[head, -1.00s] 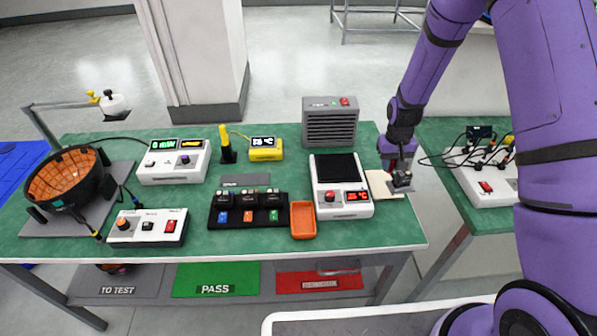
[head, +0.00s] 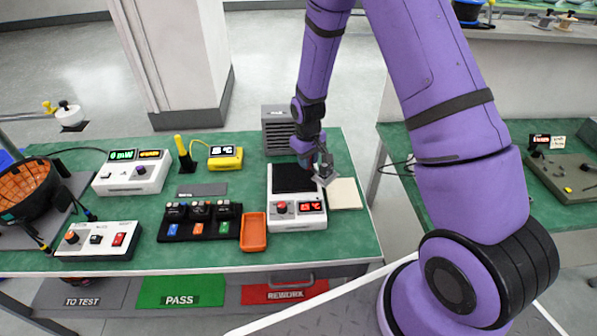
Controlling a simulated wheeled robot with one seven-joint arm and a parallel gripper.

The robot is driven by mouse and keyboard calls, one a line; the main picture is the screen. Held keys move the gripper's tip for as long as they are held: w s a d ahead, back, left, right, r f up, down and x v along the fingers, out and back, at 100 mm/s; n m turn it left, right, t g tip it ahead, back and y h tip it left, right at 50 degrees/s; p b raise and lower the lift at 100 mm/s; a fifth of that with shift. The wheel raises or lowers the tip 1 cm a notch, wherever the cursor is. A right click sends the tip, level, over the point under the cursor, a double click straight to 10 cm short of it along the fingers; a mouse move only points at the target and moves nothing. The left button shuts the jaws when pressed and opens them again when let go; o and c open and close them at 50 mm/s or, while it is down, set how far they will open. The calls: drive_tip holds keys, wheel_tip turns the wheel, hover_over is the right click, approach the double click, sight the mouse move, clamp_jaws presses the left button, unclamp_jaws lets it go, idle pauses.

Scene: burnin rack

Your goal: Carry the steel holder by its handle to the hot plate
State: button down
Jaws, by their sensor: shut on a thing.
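The hot plate (head: 297,221) is a white box with a black heating surface (head: 292,179), a red knob and a red lit display. My gripper (head: 318,160) is shut on the steel holder (head: 325,179), a small grey plate. It holds the plate at the right edge of the black surface, near the cream pad (head: 345,194). The holder's handle is hidden by the fingers. I cannot tell the exact gap between the holder and the hot plate.
An orange tray (head: 254,232) stands left of the hot plate, beside a black rack (head: 173,231) of small modules. A grey vented box (head: 277,130) stands behind, close to my arm. A yellow meter (head: 225,157) is at the back. The floor trays lie below.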

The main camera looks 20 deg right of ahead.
drive_tip(key=s+a+n, duration=0.1)
drive_tip(key=s+n, duration=0.1)
drive_tip(key=n, duration=0.2)
drive_tip(key=s+a+n, duration=0.1)
drive_tip(key=s+n, duration=0.2)
drive_tip(key=n, duration=0.2)
drive_tip(key=s+a+n, duration=0.2)
drive_tip(key=n, duration=0.3)
drive_tip(key=shift+s, duration=0.4)
drive_tip(key=s+a+n, duration=0.4)
drive_tip(key=s+n, duration=0.4)
drive_tip(key=n, duration=0.5)
hover_over(294, 183)
drive_tip(key=shift+s+f+y, duration=0.15)
drive_tip(key=shift+f+y, duration=0.15)
drive_tip(key=shift+f, duration=1.75)
drive_tip(key=shift+f, duration=0.15)
drive_tip(key=c, duration=0.9)
unclamp_jaws()
